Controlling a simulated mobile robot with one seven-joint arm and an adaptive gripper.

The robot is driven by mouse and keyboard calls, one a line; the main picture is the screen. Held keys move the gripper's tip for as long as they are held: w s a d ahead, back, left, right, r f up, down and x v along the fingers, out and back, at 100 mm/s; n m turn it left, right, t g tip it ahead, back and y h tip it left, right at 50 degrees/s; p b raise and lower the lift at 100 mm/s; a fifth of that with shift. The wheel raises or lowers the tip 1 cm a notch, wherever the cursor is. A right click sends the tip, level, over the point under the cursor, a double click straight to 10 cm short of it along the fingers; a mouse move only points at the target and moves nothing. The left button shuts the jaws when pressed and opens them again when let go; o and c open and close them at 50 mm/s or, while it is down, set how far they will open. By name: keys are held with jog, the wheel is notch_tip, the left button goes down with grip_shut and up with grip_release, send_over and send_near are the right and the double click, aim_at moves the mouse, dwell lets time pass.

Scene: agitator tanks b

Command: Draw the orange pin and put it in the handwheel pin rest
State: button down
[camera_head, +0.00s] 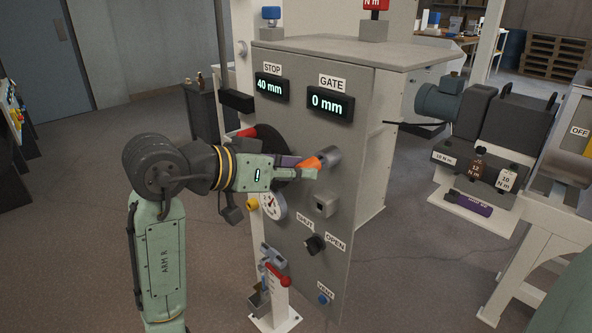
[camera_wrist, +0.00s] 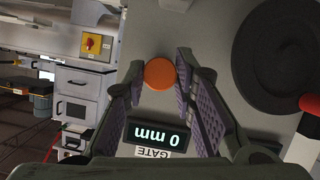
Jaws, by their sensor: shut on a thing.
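My gripper (camera_head: 312,168) is shut on the orange pin (camera_head: 313,161) at the front of the grey panel. The pin's round orange end also shows in the wrist view (camera_wrist: 160,73), between the two fingertips. Beyond the pin a round metal socket (camera_head: 332,154) stands out of the panel. The pin lines up with it, but how deep it sits is hidden. The black handwheel (camera_head: 269,142) with a red handle is partly behind my gripper; it also shows in the wrist view (camera_wrist: 280,55). A small square grey block (camera_head: 326,205) with a dark recess is below the socket; no label names it.
The panel carries displays, STOP at 40 mm (camera_head: 271,87) and GATE at 0 mm (camera_head: 330,104). A gauge (camera_head: 272,205), a black SHUT/OPEN knob (camera_head: 315,244) and a blue button (camera_head: 323,299) sit lower. A stand with a red lever (camera_head: 277,275) is below my gripper.

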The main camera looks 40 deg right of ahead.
jog(key=shift+a, duration=0.1)
dwell(0.5)
jog(key=a, duration=0.5)
jog(key=shift+s+p, duration=0.2)
jog(key=shift+p, duration=0.15)
jog(key=a+f, duration=0.4)
jog(key=f, duration=0.6)
jog(key=shift+s+f+y, duration=0.15)
jog(key=shift+f+y, duration=0.15)
jog(key=shift+y, duration=0.1)
jog(key=shift+r, duration=0.1)
jog(key=shift+w+d, duration=0.15)
jog(key=shift+d, duration=1.35)
jog(key=shift+w+d, duration=0.1)
jog(key=shift+d, duration=1.35)
jog(key=shift+d, duration=0.15)
